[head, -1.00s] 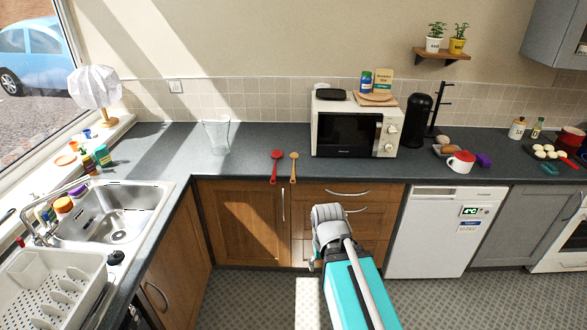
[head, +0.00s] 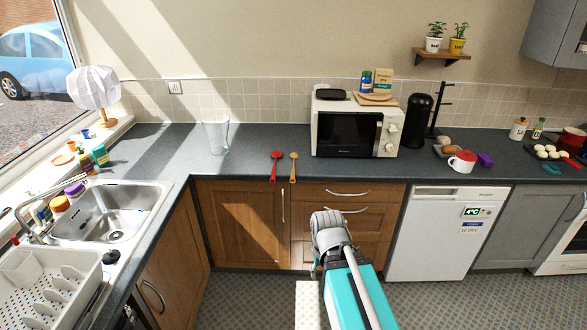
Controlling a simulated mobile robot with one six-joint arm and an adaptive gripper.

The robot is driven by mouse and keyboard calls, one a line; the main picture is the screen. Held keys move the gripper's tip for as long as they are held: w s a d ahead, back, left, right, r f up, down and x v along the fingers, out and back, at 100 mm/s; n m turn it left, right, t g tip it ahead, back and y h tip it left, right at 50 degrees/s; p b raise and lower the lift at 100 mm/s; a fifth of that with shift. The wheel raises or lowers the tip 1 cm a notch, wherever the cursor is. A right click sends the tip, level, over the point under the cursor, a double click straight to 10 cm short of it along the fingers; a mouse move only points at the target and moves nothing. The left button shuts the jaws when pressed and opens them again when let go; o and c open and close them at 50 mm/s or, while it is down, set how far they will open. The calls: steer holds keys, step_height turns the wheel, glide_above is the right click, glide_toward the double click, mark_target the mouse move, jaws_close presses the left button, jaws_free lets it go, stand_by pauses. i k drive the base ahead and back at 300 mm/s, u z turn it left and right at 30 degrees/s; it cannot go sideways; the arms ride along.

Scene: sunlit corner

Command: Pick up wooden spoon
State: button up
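The wooden spoon (head: 293,167) lies on the dark grey counter (head: 245,169), its handle reaching the front edge. It is just right of a red spoon (head: 275,166) and left of the microwave, apart from both. My arm shows at the bottom centre in front of the drawers, below counter height in the picture. My gripper's fingers are hidden behind the arm, so I cannot see whether they are open or shut. Nothing of the gripper touches the spoon in view.
A clear glass vase (head: 216,136) stands left of the spoons. The microwave (head: 326,131) stands to their right. The sink (head: 105,215) and a white dish rack (head: 50,284) are at the left. Counter around the spoons is otherwise clear.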

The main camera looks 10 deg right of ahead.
mark_target(294, 155)
steer(key=k, duration=1.3)
steer(key=u, duration=0.4)
steer(key=i, duration=2.55)
steer(key=z, duration=0.7)
steer(key=k, duration=0.25)
